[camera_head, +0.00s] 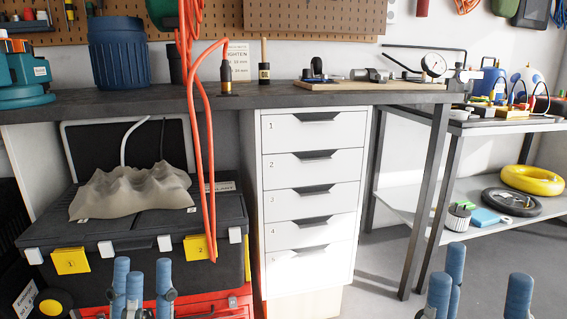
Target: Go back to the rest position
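My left gripper (146,270) is at the bottom of the head view, in front of the black toolbox. Its blue fingers point up and stand apart with nothing between them. My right gripper (485,268) is at the bottom right, above the grey floor in the picture. Its blue fingers are spread wider and it is also empty. The lower parts of both grippers are cut off by the picture's edge.
The dark workbench top (215,98) crosses the view. A white drawer cabinet (310,220) stands below it. A black toolbox (130,225) sits on a red case (215,305) at left. An orange hose (208,150) hangs down. A shelf cart (470,195) stands right.

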